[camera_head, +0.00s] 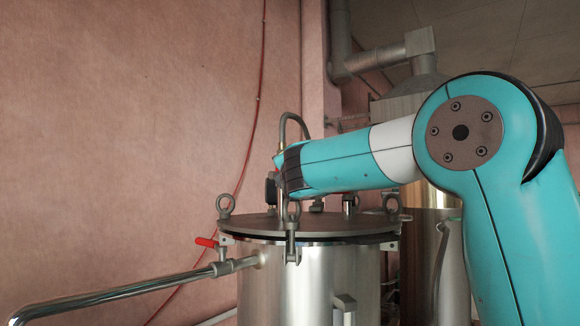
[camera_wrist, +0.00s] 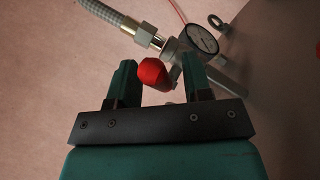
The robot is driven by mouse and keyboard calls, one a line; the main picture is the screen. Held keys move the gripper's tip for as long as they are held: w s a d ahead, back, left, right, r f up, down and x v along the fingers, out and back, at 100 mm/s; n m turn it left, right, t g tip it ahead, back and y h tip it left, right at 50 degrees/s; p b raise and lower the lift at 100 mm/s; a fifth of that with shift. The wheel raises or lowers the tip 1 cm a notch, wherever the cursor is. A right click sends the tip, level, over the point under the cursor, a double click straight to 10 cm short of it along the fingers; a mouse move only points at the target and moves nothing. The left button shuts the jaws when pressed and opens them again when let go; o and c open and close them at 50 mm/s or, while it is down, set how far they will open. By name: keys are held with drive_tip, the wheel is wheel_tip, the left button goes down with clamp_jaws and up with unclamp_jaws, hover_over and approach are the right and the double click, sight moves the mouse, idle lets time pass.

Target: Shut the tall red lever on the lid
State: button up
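The red lever's rounded end (camera_wrist: 153,75) shows in the wrist view between the two teal fingers of my gripper (camera_wrist: 158,80). The fingers are apart, with a gap at the right of the red end; it lies close to the left finger, and I cannot tell whether they touch. The lever's lower part is hard to make out. In the head view, my arm's end is above the tank's grey lid (camera_head: 335,229), and I cannot make out the tall lever or the fingers there.
A pressure gauge (camera_wrist: 202,38) and a braided hose (camera_wrist: 108,14) are just beyond the fingers. Eye bolts (camera_head: 225,204) stand around the lid. A smaller red handle (camera_head: 206,242) is on the side pipe (camera_head: 130,290). A pink wall (camera_head: 130,120) is behind.

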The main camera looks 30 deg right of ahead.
drive_tip(key=shift+s+a+f, duration=0.1)
drive_tip(key=shift+s, duration=0.05)
drive_tip(key=s+a+b, duration=0.5)
drive_tip(key=s+a, duration=0.1)
drive_tip(key=s, duration=0.5)
drive_tip(key=shift+s, duration=0.2)
